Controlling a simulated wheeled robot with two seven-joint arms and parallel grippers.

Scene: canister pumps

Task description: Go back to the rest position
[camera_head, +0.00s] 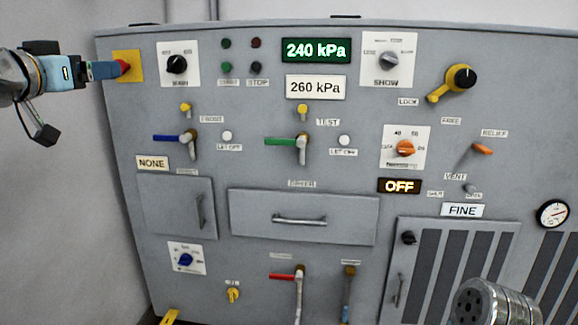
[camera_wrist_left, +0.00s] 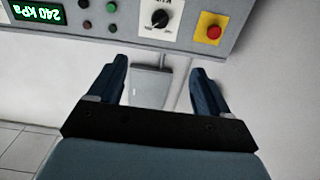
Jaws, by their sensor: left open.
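My left gripper (camera_head: 112,70) comes in from the left at the panel's upper left corner. In the head view its tip overlaps the yellow plate of the red push button (camera_head: 124,67). In the left wrist view my left gripper (camera_wrist_left: 158,80) is open, with nothing between its two dark blue fingers. There the red button (camera_wrist_left: 213,32) lies beyond the right finger, apart from it. The grey control panel (camera_head: 250,160) fills most of the head view. A grey cylindrical part of my right arm (camera_head: 493,303) shows at the bottom right; its gripper is out of frame.
Levers stick out of the panel, including a blue one (camera_head: 168,138), a green one (camera_head: 281,142) and a red one (camera_head: 283,276). A drawer (camera_head: 345,235) and a small door (camera_head: 170,205) are shut. Floor and pale wall (camera_wrist_left: 280,90) lie clear around the left gripper.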

